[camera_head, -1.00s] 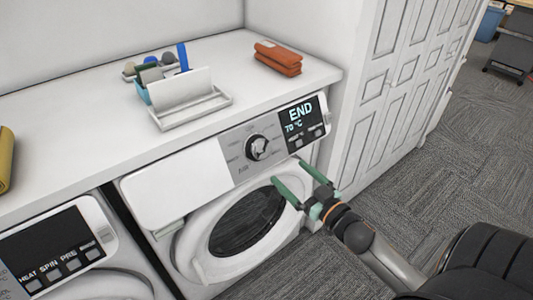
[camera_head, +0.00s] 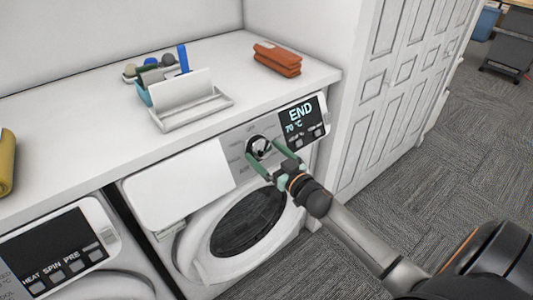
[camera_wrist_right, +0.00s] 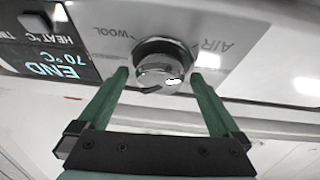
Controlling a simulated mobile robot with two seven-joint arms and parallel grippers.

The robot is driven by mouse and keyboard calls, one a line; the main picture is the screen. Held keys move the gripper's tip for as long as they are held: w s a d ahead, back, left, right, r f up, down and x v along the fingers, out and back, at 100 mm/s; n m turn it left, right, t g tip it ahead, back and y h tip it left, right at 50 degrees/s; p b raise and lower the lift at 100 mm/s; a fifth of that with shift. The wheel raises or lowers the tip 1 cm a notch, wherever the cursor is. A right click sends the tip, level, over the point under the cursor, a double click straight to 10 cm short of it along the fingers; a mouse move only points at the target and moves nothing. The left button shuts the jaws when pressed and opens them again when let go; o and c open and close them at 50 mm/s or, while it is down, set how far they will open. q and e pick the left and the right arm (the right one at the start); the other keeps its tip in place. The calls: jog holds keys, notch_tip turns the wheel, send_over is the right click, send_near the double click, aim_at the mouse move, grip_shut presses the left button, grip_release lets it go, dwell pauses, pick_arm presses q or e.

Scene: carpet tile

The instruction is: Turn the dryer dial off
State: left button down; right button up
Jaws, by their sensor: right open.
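The dryer dial (camera_head: 258,147) is a round metallic knob on the grey panel of the right-hand machine, the dryer (camera_head: 178,188). The dryer's display (camera_head: 301,121) reads END and 70 °C. My right gripper (camera_head: 262,158) is open, its green fingers at the dial and partly covering it in the head view. In the right wrist view the dial (camera_wrist_right: 161,69) sits between the tips of the spread fingers (camera_wrist_right: 161,78), with AIR and WOOL printed beside it. I cannot tell whether the fingers touch it. My left gripper is not in view.
A second machine (camera_head: 58,245) stands at the left. The white countertop (camera_head: 95,118) above holds a tray (camera_head: 190,105) with small items, folded orange cloths (camera_head: 277,58) and a yellow roll (camera_head: 5,160).

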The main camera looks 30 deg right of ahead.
jog(key=shift+c, duration=0.2)
jog(key=c, duration=1.2)
jog(key=shift+n, duration=0.4)
jog(key=n+y, duration=0.1)
jog(key=n, duration=0.1)
jog(key=n+y+p, duration=0.1)
jog(key=n+y, duration=0.1)
jog(key=n, duration=0.1)
jog(key=shift+d+r+n+g+p, duration=0.1)
jog(key=shift+d+n+g+p, duration=0.15)
jog(key=shift+n+g+p, duration=0.05)
jog(key=shift+d+n+g+y+p, duration=0.1)
jog(key=shift+n+g+y+p, duration=0.3)
jog(key=shift+n, duration=0.85)
jog(key=shift+d+n+g+y+p, duration=0.1)
jog(key=shift+n+g+y, duration=0.3)
jog(key=shift+n+y, duration=0.65)
jog(key=shift+n, duration=0.5)
jog(key=o, duration=1.2)
